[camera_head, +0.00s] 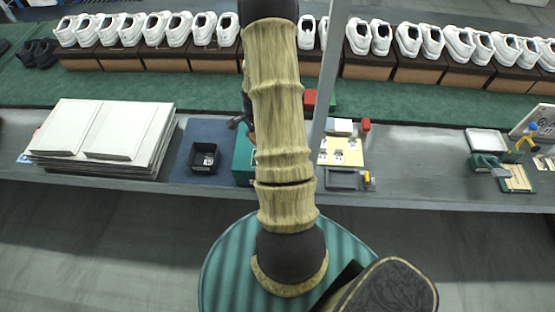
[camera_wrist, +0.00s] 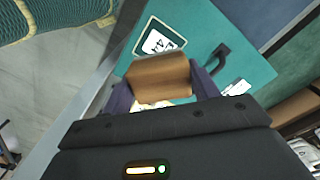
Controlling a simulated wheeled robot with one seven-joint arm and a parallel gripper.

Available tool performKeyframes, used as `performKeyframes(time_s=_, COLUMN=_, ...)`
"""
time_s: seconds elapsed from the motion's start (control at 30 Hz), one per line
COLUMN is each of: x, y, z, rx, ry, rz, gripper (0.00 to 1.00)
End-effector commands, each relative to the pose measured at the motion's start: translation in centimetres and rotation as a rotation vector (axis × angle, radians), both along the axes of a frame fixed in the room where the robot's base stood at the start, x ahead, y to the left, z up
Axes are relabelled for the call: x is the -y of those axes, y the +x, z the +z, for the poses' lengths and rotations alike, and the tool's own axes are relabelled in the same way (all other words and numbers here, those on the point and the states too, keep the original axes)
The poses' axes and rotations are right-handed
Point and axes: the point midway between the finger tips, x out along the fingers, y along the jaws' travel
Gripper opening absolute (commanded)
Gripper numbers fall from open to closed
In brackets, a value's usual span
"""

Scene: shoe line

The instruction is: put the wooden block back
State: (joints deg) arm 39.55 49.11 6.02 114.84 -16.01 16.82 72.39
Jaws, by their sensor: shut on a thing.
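In the wrist view, the wooden block (camera_wrist: 162,78) is a brown piece with a rounded top face. My gripper (camera_wrist: 163,88) is shut on it, with one purple finger on each side. Behind the block is a teal case or panel (camera_wrist: 195,22) with a dark handle (camera_wrist: 219,57) and a white printed label (camera_wrist: 160,38). I cannot tell whether the block touches the panel. In the head view, part of the teal case (camera_head: 242,155) shows on the grey bench beside my arm. My gripper and the block are hidden there.
A dark bin (camera_head: 204,157) sits left of the teal case, near a stack of white boards (camera_head: 105,130). A cream card (camera_head: 340,152) and red box (camera_head: 311,101) lie right of my arm. A grey post (camera_head: 329,70) rises there. White shoes (camera_head: 182,29) line the back.

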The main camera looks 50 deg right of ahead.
Motion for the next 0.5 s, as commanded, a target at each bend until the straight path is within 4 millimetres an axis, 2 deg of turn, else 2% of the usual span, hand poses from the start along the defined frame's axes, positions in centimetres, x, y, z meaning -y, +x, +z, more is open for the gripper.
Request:
performKeyframes(time_s=0.17, x=-3.9, y=2.3, z=-1.7, rx=-0.001, ry=-0.001, rz=0.252, gripper=0.41)
performKeyframes(time_s=0.3, x=-9.2, y=4.6, z=-3.7, rx=-0.004, ry=-0.002, rz=0.603, gripper=0.41)
performKeyframes(time_s=0.5, x=-17.8, y=6.7, z=-6.6, rx=-0.004, ry=-0.002, rz=1.140, gripper=0.41)
